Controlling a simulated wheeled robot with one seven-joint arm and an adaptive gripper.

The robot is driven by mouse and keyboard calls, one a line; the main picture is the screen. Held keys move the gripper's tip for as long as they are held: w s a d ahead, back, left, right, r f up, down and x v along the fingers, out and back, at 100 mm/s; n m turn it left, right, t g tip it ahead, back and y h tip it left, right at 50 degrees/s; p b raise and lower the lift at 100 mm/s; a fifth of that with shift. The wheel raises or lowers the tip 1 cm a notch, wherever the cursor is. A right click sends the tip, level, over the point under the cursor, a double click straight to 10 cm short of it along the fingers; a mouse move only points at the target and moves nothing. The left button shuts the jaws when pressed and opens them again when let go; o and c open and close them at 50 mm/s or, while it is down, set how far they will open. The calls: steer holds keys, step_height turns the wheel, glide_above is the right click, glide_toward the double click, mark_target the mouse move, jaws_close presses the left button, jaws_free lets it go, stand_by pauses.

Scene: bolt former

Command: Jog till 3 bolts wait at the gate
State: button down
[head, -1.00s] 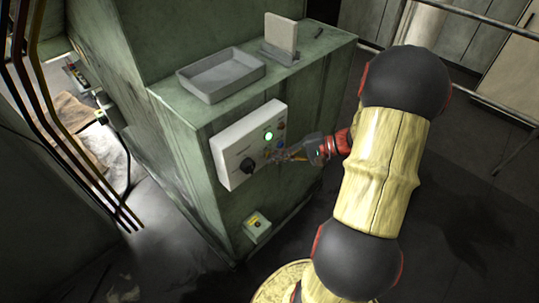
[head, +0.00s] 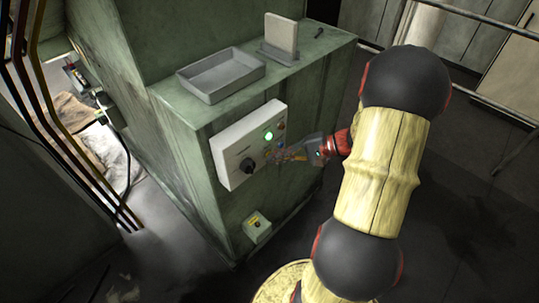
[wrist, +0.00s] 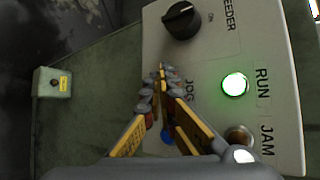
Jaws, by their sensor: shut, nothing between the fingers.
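The white control panel (head: 226,150) is on the front of the green machine and also fills much of the wrist view (wrist: 205,62). My gripper (wrist: 162,72) is shut and empty, its fingertips in front of the panel beside the JOG label (wrist: 189,91). In the head view my gripper (head: 276,158) is at the panel's lower right. A blue button (wrist: 167,136) shows partly behind the fingers. I cannot tell whether the fingertips touch the panel. The green RUN lamp (wrist: 235,85) is lit. The JAM lamp (wrist: 238,136) looks unlit. No bolts or gate are visible.
The black feeder knob (wrist: 182,20) is on the panel near the fingertips. A small box with a yellow plate (head: 257,226) is low on the machine. A grey tray (head: 222,82) and an upright plate (head: 280,34) are on top. The floor at right is clear.

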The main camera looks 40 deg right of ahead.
steer(key=shift+s, duration=0.8)
steer(key=shift+s+d, duration=0.15)
steer(key=shift+s, duration=1.1)
steer(key=shift+s+d, duration=0.1)
steer(key=shift+s, duration=1.15)
